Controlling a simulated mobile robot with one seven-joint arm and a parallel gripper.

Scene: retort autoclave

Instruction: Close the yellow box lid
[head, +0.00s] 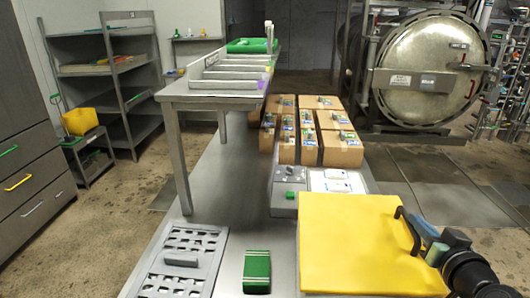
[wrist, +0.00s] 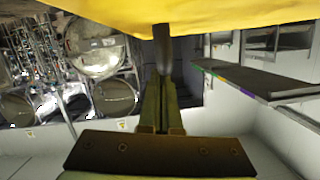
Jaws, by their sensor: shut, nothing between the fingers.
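The yellow box lid (head: 355,245) is a broad yellow panel at the lower right of the head view, and I cannot tell how far it stands from closed. A black bar-like handle (head: 408,231) is at its right edge. My gripper (head: 420,226) is at that edge, right beside the handle; whether they touch is unclear. In the wrist view, a yellow surface (wrist: 190,14) crosses the top, and the dark handle (wrist: 162,50) hangs just beyond my shut fingers (wrist: 161,88). The box body below the lid is mostly hidden.
A green block (head: 257,270) and a grey slotted tray (head: 183,255) lie left of the lid on the grey bench. A grey control panel (head: 284,195) and several cardboard boxes (head: 340,148) stand behind it. A raised metal table (head: 185,90) stands at the back left.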

